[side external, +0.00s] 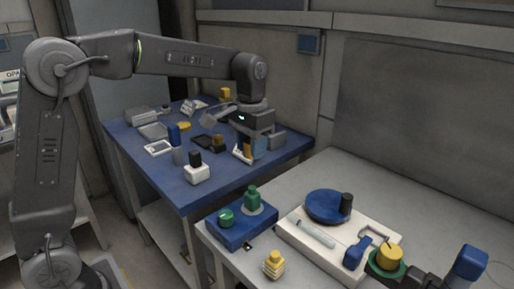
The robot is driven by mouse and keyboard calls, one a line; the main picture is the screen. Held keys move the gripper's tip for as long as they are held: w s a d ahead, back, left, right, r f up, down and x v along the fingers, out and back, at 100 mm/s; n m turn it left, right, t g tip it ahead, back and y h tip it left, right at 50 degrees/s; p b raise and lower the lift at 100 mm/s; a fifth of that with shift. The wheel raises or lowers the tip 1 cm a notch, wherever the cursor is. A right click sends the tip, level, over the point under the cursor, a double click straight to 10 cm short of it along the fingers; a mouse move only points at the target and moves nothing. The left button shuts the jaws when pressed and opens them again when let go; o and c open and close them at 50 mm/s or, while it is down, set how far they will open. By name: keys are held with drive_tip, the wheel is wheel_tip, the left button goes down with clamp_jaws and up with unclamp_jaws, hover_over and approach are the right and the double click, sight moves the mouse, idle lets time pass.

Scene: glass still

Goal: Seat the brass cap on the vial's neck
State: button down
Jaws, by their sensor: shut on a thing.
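My gripper (252,155) points down over the right part of the blue-topped table. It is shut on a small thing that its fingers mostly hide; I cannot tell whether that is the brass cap. A tan-yellow patch (260,146) shows at the fingers. A white piece (242,153) is right beside or behind the fingertips, and I cannot tell if they touch. I cannot pick out the vial or its neck for certain. A pale clear tube (317,232) lies on the white board at the front right.
The blue table (230,184) holds several small items, including a white block with a dark top (197,172) and a dark tray (203,142). The nearer grey table carries a blue box (236,238), a white board (330,262) and a blue disc (322,206).

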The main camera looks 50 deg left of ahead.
drive_tip(key=shift+f, duration=0.15)
hover_over(252, 187)
drive_tip(key=shift+f, duration=2.4)
drive_tip(key=shift+f, duration=0.2)
drive_tip(key=shift+f, duration=1.5)
drive_tip(key=shift+f, duration=1.35)
drive_tip(key=c, duration=0.6)
unclamp_jaws()
drive_tip(key=shift+r, duration=0.1)
wheel_tip(252, 187, up, 14)
drive_tip(key=shift+f, duration=0.15)
